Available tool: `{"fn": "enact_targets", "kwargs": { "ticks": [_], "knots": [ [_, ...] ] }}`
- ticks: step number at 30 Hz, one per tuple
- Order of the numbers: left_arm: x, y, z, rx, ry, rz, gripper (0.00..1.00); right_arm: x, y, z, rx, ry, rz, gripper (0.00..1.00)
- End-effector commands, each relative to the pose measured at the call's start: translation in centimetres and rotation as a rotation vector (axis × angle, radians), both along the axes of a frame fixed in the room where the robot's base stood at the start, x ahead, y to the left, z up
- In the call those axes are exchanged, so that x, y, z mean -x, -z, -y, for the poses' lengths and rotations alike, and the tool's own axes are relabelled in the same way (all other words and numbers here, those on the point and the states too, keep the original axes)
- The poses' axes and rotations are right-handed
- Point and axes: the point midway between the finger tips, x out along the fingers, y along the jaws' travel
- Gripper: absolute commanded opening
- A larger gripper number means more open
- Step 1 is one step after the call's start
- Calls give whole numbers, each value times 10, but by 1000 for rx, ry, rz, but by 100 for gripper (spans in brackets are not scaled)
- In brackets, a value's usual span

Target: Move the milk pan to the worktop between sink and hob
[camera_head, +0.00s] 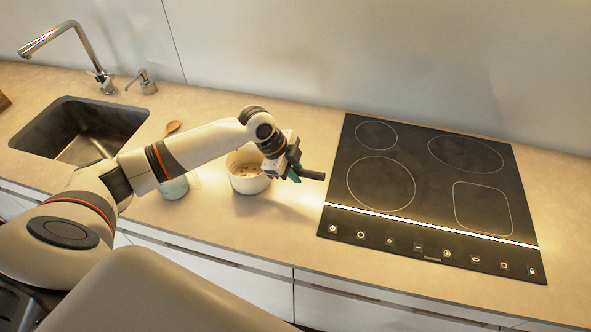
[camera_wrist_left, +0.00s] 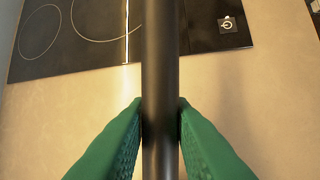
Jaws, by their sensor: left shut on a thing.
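The milk pan (camera_head: 248,182) is a cream pot with a dark handle (camera_head: 312,175), over the worktop (camera_head: 225,225) between the sink (camera_head: 88,132) and the hob (camera_head: 425,185). It looks upright; I cannot tell whether its base touches the worktop. My left gripper (camera_head: 293,172) is shut on the handle, to the right of the pot. In the left wrist view the green fingers clasp the black handle (camera_wrist_left: 160,110) from both sides. My left arm hides part of the pot's rim. My right gripper is not in view.
A wooden spoon (camera_head: 172,127) lies behind my arm. A glass-like container (camera_head: 174,187) stands left of the pan. A tap (camera_head: 75,45) and a soap dispenser (camera_head: 142,82) are behind the sink. The hob is empty, and worktop in front of the pan is clear.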

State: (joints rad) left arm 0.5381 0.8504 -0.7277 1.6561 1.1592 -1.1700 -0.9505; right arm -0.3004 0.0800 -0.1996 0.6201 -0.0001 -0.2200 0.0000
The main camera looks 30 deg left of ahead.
Motion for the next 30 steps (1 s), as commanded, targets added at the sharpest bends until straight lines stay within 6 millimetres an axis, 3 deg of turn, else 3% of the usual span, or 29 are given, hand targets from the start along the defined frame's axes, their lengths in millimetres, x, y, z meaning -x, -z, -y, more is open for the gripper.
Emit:
{"fn": "enact_targets", "kwargs": {
  "ticks": [23, 24, 27, 30],
  "knots": [
    [0, 4, 0, 1, 0, 1, 0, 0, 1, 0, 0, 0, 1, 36],
    [0, 4, 0, 1, -1, 2, 27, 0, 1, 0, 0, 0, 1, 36],
    [0, 4, 0, 1, 0, 1, 43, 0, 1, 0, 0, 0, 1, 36],
    [0, 4, 0, 0, 0, 1, 46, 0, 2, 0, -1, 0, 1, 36]
  ]
}}
